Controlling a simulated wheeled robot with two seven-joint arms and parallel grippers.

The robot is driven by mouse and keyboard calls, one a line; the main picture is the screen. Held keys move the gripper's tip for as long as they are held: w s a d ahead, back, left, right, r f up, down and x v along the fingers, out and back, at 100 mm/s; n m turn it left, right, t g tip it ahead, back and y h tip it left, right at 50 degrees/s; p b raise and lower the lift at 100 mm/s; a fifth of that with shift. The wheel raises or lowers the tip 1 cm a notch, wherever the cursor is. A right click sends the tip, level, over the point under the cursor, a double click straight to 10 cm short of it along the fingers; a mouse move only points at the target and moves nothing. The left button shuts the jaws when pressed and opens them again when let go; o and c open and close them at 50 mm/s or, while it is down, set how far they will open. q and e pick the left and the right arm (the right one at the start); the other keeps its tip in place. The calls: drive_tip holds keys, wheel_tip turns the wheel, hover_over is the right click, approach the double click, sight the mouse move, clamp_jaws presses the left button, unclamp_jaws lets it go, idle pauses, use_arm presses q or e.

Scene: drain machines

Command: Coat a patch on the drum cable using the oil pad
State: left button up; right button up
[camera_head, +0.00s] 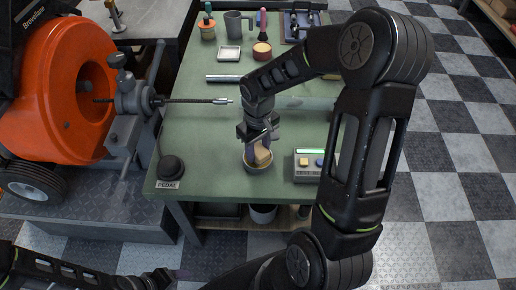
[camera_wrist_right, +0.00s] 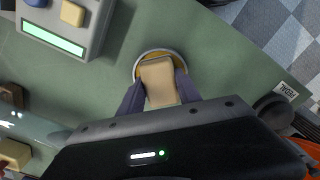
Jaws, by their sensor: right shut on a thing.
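The orange drum machine (camera_head: 62,85) stands at the left. Its dark cable (camera_head: 188,100) runs out through a grey clamp stand (camera_head: 135,105) over the green table and ends in a silver tip. My right gripper (camera_head: 262,147) points down and is shut on the tan oil pad (camera_head: 262,157). The pad is at the mouth of a small round dish (camera_head: 251,168) with a yellowish inside. The right wrist view shows the pad (camera_wrist_right: 158,82) between the fingers, over the dish (camera_wrist_right: 138,66); contact is unclear. My left gripper (camera_head: 158,280) is low at the bottom edge, its fingers unclear.
A box with a blue and a yellow button (camera_head: 308,165) stands right of the dish. A pedal (camera_head: 171,168) is at the front left table corner.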

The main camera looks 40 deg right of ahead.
sight(259, 150)
drive_tip(key=shift+r+p, duration=2.1)
drive_tip(key=shift+r, duration=1)
drive_tip(key=shift+s+d+r+m, duration=0.1)
drive_tip(key=shift+s+m, duration=0.05)
drive_tip(key=shift+m, duration=0.15)
drive_tip(key=shift+w+r+m, duration=0.7)
drive_tip(key=shift+w+r, duration=0.35)
drive_tip(key=shift+r, duration=0.15)
drive_tip(key=w+a+r+p, duration=0.1)
drive_tip(key=w+a+r, duration=0.3)
drive_tip(key=a, duration=0.2)
drive_tip(key=w+a+r+n+p, duration=0.1)
drive_tip(key=w+a+r, duration=0.3)
drive_tip(key=a, duration=0.2)
drive_tip(key=shift+w+a, duration=0.3)
drive_tip(key=shift+w, duration=0.1)
